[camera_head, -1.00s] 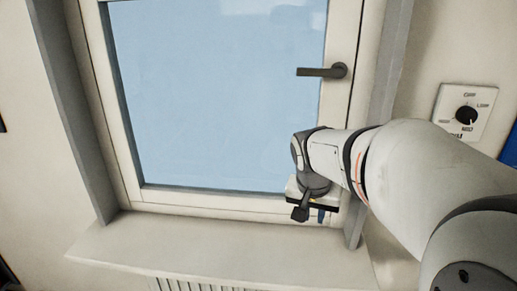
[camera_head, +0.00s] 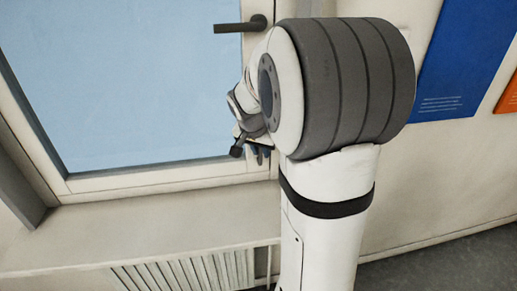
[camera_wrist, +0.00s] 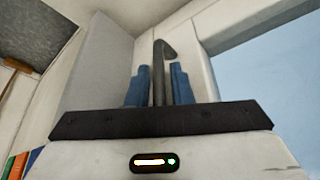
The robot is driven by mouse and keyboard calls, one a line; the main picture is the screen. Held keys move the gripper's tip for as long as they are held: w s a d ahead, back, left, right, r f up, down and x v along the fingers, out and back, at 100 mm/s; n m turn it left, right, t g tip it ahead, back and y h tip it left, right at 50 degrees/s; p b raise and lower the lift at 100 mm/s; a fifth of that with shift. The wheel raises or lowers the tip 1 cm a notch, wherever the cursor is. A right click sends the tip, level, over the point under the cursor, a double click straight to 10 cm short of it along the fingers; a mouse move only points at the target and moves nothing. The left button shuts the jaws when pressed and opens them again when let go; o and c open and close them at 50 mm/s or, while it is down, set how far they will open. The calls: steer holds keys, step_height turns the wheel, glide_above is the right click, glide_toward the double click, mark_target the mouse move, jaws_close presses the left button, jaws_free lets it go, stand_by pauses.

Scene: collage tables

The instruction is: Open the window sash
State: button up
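The window sash (camera_head: 150,183) has a pale frame around blue glass and looks shut. Its dark grey handle (camera_head: 242,25) lies level, with the lever pointing left from the frame's right side. My gripper (camera_head: 257,154) is low by the sash's bottom right corner, partly hidden behind my arm. In the wrist view the blue fingers of my gripper (camera_wrist: 159,85) stand apart. The handle (camera_wrist: 160,72) shows in the gap between them, with its bend at the top. I cannot tell how far beyond the fingertips it is; no grip on it shows.
The window sill (camera_head: 150,232) runs below the sash, with a ribbed radiator (camera_head: 190,272) under it. A blue poster (camera_head: 455,65) and an orange one (camera_head: 509,97) hang on the wall at right. My arm hides the frame's lower right side. Grey floor shows at bottom right.

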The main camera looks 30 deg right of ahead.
jaws_close()
steer(key=shift+s+a, duration=0.1)
steer(key=shift+s, duration=0.05)
stand_by(0.4)
